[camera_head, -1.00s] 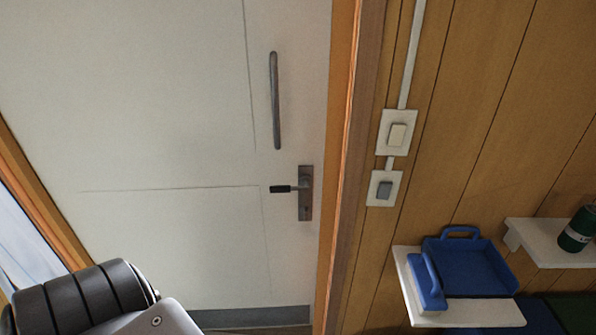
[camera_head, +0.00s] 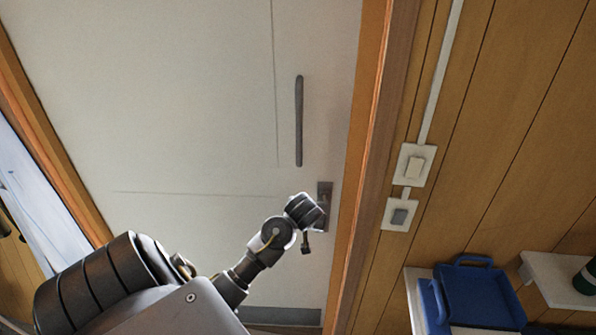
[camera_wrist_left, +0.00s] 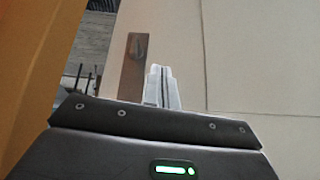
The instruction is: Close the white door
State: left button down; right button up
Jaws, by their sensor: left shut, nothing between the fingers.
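The white door (camera_head: 190,110) fills much of the head view, with a long grey pull bar (camera_head: 299,120) and a metal handle plate (camera_head: 325,190) near its right edge. My left arm reaches across it, and its wrist hides the black lever and part of the plate. In the left wrist view my left gripper (camera_wrist_left: 160,72) is shut and empty, its fingertips beside the handle plate (camera_wrist_left: 133,70). I cannot tell whether they touch the door (camera_wrist_left: 255,60). A grey strip with dark thin shapes shows left of the door's edge there. My right gripper is out of view.
An orange-brown door frame (camera_head: 372,130) stands right of the door. Two switches (camera_head: 415,166) are on the wood wall. A blue tray (camera_head: 478,295) sits on a white shelf at lower right, near a green bottle (camera_head: 587,277). A window is at far left.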

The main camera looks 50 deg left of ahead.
pick_arm(q)
notch_tip(320, 180, up, 13)
jog(key=s+a+n+y, duration=0.1)
jog(key=s+a+n, duration=0.1)
jog(key=p, duration=0.3)
send_near(298, 195)
jog(key=f, duration=0.2)
jog(key=w+f, duration=0.1)
jog(key=shift+a+f, duration=0.1)
jog(key=shift+a, duration=0.3)
jog(key=shift+w+a+f, duration=0.25)
jog(key=shift+w+f, duration=0.05)
jog(key=shift+f, duration=0.2)
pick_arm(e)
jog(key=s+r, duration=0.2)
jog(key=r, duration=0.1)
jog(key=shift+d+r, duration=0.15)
